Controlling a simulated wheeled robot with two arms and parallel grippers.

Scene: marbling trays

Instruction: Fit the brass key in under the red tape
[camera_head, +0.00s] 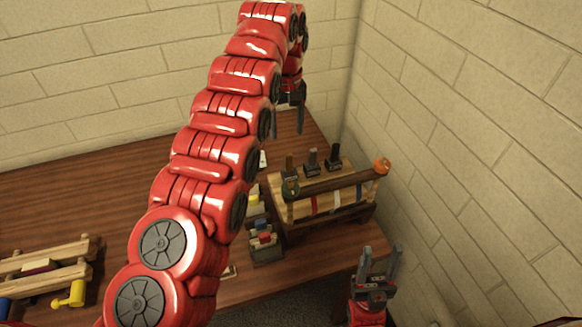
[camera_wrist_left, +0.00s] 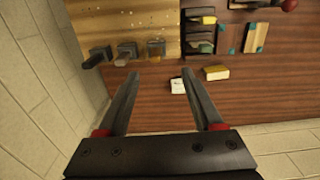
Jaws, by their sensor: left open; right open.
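A wooden rack (camera_head: 300,212) stands near the right wall in the head view, with a red tape (camera_head: 314,205) on its front. At its back stand several dark holders; the leftmost carries a brownish, brass-coloured piece (camera_head: 290,162), perhaps the brass key. In the left wrist view this piece (camera_wrist_left: 156,48) is at the right of a row of three. My left gripper (camera_head: 290,108) is open and empty, above the table beyond the rack; its fingers (camera_wrist_left: 161,75) point towards the row, apart from it. My right gripper (camera_head: 378,268) is open and empty, in front of the rack.
A white strip (camera_head: 337,199) and a blue strip (camera_head: 359,193) sit right of the red one. An orange-ended roll (camera_head: 382,166) tops the rack. A small holder (camera_head: 265,248) with coloured blocks stands left of it. A wooden frame (camera_head: 45,265) lies far left. Walls close the right and back.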

